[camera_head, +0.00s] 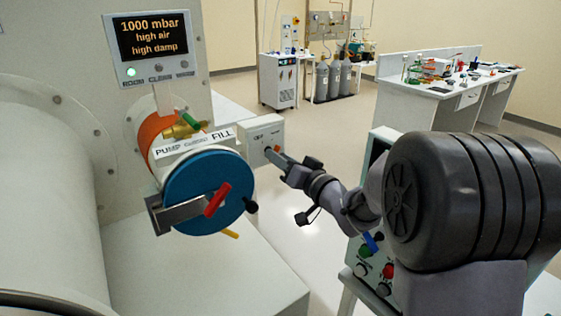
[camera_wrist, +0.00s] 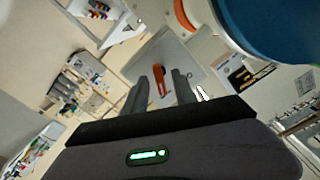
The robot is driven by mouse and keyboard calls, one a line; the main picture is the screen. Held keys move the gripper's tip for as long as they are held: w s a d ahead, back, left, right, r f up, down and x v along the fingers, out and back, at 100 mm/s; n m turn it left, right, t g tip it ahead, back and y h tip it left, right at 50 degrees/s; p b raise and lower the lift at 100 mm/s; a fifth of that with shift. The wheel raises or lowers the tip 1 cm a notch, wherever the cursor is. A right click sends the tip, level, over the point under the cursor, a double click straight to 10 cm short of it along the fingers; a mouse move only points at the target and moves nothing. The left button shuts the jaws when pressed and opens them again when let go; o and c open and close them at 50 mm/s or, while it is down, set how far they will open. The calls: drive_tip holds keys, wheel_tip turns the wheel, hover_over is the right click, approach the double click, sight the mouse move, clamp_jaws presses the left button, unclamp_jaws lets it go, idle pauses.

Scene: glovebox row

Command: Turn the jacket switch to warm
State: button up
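The jacket switch is a small orange lever on a pale box (camera_head: 250,137) to the right of the antechamber drum. The box carries small lettering too small to read. In the wrist view the orange lever (camera_wrist: 157,80) shows at the gap between my fingers, in front of the grey box face (camera_wrist: 172,58). My gripper (camera_head: 275,157) is at the box's front, fingers pointing at the lever. The wrist view shows its fingers (camera_wrist: 159,80) apart, one on each side of the lever. I cannot tell whether either finger touches it. In the head view the fingers partly hide the lever.
The blue round door (camera_head: 190,192) with a red handle (camera_head: 217,199) is close left of my gripper. The display (camera_head: 153,38) reads 1000 mbar, high air, high damp, with its left lamp green. A white bench (camera_head: 430,90) and gas cylinders (camera_head: 334,78) stand far behind.

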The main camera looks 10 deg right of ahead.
clamp_jaws()
drive_tip(key=shift+f+n+b, duration=0.1)
drive_tip(key=shift+n+b, duration=0.25)
drive_tip(key=shift+n, duration=0.05)
drive_tip(key=shift+n+b, duration=1.85)
drive_tip(key=shift+n, duration=0.65)
unclamp_jaws()
